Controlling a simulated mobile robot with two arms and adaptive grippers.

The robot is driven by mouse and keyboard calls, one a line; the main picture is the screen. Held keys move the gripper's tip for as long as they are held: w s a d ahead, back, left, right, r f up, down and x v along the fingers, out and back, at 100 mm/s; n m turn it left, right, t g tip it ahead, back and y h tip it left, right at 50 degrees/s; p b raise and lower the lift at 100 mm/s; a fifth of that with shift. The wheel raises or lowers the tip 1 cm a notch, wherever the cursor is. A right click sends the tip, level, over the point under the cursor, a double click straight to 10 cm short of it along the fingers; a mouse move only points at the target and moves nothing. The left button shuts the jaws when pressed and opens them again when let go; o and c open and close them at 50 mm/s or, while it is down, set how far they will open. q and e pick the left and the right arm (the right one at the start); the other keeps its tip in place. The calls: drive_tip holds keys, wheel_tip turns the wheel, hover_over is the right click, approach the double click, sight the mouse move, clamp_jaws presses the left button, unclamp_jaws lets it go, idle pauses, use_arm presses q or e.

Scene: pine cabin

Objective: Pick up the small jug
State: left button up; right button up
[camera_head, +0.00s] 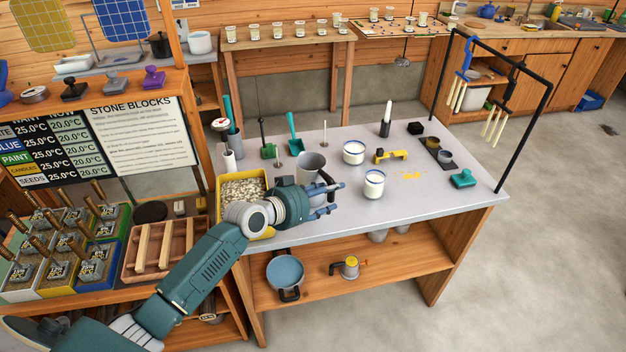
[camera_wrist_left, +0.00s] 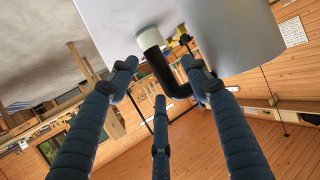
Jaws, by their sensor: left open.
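A grey jug (camera_head: 309,164) with a black handle stands on the grey-topped workbench (camera_head: 400,205), just beyond my left gripper (camera_head: 332,197). The fingers are open, and I cannot tell whether any touches the handle. My right gripper is not in view.
Two white candle cups (camera_head: 374,185) (camera_head: 353,152) stand to the right of the jug, near a yellow tool (camera_head: 391,155). A yellow bin of pale pellets (camera_head: 262,181) is close on the left. A black frame (camera_head: 520,125) rises at the bench's right end.

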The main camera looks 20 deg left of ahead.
sight(333, 182)
use_arm(q)
drive_tip(key=x, duration=0.2)
drive_tip(key=shift+w+d+f, duration=0.1)
drive_tip(key=shift+w+f, duration=0.05)
drive_tip(key=shift+w, duration=0.05)
drive_tip(key=shift+s, duration=0.1)
drive_tip(key=c, duration=0.3)
clamp_jaws()
drive_tip(key=shift+r, duration=0.25)
drive_tip(key=shift+r, duration=1.3)
wheel_tip(333, 182, up, 17)
drive_tip(key=b, duration=0.2)
drive_tip(key=shift+b, duration=0.3)
drive_tip(key=shift+r, duration=0.1)
